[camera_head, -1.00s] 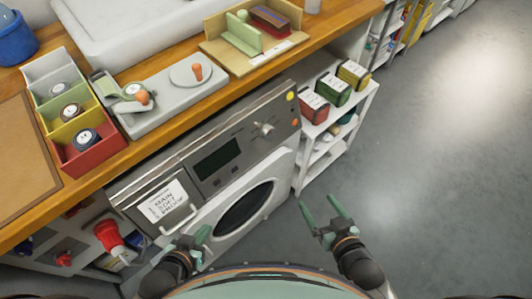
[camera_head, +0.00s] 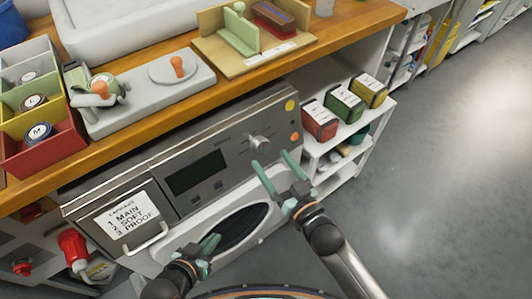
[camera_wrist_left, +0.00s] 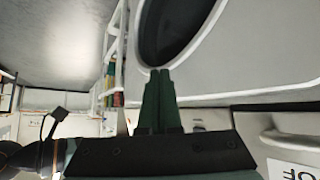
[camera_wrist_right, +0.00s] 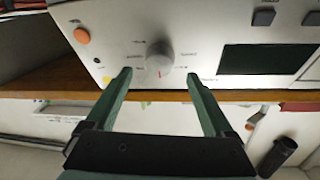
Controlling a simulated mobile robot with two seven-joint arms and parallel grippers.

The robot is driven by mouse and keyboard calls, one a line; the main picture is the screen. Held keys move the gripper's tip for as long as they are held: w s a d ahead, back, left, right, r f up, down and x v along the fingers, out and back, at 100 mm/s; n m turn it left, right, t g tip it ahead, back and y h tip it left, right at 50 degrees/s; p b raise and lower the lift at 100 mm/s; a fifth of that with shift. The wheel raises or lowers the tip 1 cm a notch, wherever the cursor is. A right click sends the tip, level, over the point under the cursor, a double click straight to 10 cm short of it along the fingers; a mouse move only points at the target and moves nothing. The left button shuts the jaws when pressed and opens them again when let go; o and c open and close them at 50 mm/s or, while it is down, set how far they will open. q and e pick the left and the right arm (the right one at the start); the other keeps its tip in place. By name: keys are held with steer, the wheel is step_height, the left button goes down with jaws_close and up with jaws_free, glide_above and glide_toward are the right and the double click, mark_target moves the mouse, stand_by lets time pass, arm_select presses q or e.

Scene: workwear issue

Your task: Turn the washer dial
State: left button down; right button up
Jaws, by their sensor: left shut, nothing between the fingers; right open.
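The washer (camera_head: 255,205) stands under the wooden counter, with a dark display and a silver dial (camera_head: 259,143) on the right part of its panel. The dial also shows in the right wrist view (camera_wrist_right: 159,57), with printed labels around it. My right gripper (camera_head: 273,167) is open just in front of the panel. In its wrist view the fingers (camera_wrist_right: 158,80) point at the dial from either side and do not visibly touch it. My left gripper (camera_head: 212,240) is shut and empty, low in front of the washer's round door (camera_head: 243,228).
An orange button (camera_wrist_right: 82,36) is beside the dial. A labelled card (camera_head: 124,215) is at the panel's left. Red, green and yellow boxes (camera_head: 343,103) stand on the white shelf to the right. Trays and a sink (camera_head: 120,30) are on the counter. The floor at right is clear.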

mark_target(264, 150)
steer(key=x, duration=0.3)
steer(key=shift+w+a, duration=0.1)
steer(key=shift+w, duration=0.1)
steer(key=shift+w+a, duration=0.15)
steer(key=shift+w, duration=0.1)
steer(key=shift+c, duration=0.3)
steer(key=c, duration=1.3)
